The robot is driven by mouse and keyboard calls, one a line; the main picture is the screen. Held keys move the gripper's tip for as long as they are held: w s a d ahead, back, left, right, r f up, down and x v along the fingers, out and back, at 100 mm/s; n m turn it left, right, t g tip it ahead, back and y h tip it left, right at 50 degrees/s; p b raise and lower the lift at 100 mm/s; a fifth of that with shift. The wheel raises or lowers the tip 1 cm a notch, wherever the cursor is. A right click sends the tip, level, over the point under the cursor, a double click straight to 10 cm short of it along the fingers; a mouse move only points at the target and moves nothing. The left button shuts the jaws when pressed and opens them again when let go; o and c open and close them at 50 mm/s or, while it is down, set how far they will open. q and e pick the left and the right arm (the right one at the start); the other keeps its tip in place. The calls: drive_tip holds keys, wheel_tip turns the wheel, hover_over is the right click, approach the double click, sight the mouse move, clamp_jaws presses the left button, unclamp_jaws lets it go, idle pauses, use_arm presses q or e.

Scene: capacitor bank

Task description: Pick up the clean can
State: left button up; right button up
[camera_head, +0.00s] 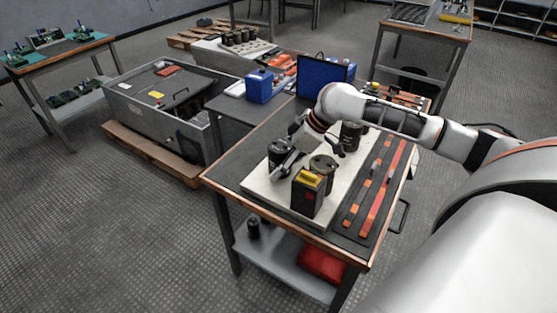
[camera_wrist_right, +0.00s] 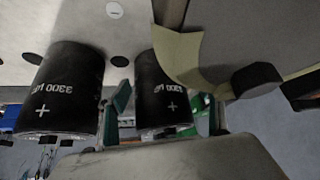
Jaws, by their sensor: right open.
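Several black cans stand on a pale board (camera_head: 262,187) on the workbench: one at the left (camera_head: 281,153), one in the middle (camera_head: 323,166) and one at the back right (camera_head: 351,136). My right gripper (camera_head: 303,150) is low among them, its fingers apart. In the right wrist view, one black can marked 3300 (camera_wrist_right: 160,95) shows between my open fingers (camera_wrist_right: 166,105). Another marked can (camera_wrist_right: 62,90) stands outside them, to the left. I cannot tell which can is clean, or whether a finger touches one. My left gripper is not in view.
Orange-and-black bars (camera_head: 375,187) lie along the bench's right side. The lower shelf holds a small black can (camera_head: 253,227) and a red box (camera_head: 322,264). A blue box (camera_head: 260,86) stands behind.

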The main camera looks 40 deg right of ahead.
drive_tip(key=shift+r, duration=0.1)
drive_tip(key=c, duration=1.6)
drive_tip(key=shift+c, duration=0.3)
drive_tip(key=shift+r, duration=0.2)
